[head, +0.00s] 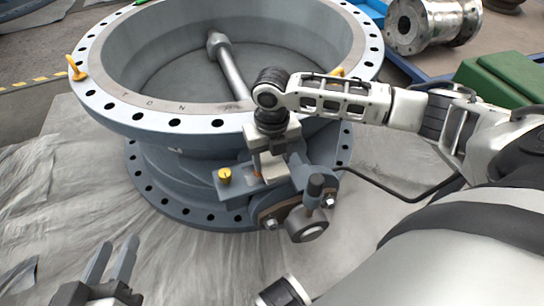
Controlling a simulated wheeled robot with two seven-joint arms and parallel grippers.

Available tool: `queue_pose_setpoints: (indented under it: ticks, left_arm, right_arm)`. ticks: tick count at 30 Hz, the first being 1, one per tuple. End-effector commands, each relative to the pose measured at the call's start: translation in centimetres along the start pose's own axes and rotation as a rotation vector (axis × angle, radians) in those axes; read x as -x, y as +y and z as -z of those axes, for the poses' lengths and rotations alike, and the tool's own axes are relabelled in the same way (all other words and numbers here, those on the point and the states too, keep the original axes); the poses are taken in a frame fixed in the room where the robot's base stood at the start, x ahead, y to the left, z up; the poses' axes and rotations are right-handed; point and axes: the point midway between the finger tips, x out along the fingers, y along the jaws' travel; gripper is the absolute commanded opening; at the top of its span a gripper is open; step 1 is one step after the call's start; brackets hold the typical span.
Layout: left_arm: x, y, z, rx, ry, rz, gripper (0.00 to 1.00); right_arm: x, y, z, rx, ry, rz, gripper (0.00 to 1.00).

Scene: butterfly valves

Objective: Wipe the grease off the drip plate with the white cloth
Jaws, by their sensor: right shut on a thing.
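The drip plate seems to be the blue-grey ledge (234,191) on the near side of the big valve. My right gripper (268,170) points down at this ledge. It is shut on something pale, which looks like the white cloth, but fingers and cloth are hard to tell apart. Whether it touches the plate cannot be told. A small brownish spot, perhaps grease, shows beside the fingers; most of the plate there is hidden. My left gripper (112,257) is open and empty, low at the left, away from the valve.
The large flanged butterfly valve (112,110) stands on a grey sheet (60,190). A yellow knob (224,175) sits on the ledge, left of my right gripper. A green box (495,80) is at far right.

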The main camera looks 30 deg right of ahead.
Motion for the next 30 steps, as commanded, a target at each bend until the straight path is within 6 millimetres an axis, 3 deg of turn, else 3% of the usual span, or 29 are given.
queue_pose_setpoints:
  ticks: [30]
  left_arm:
    - [0.0, 0.0, 0.1, -0.002, -0.001, 0.001, 0.36]
  right_arm:
    - [-1.3, 0.1, 0.0, 0.001, 0.001, 0.000, 0.35]
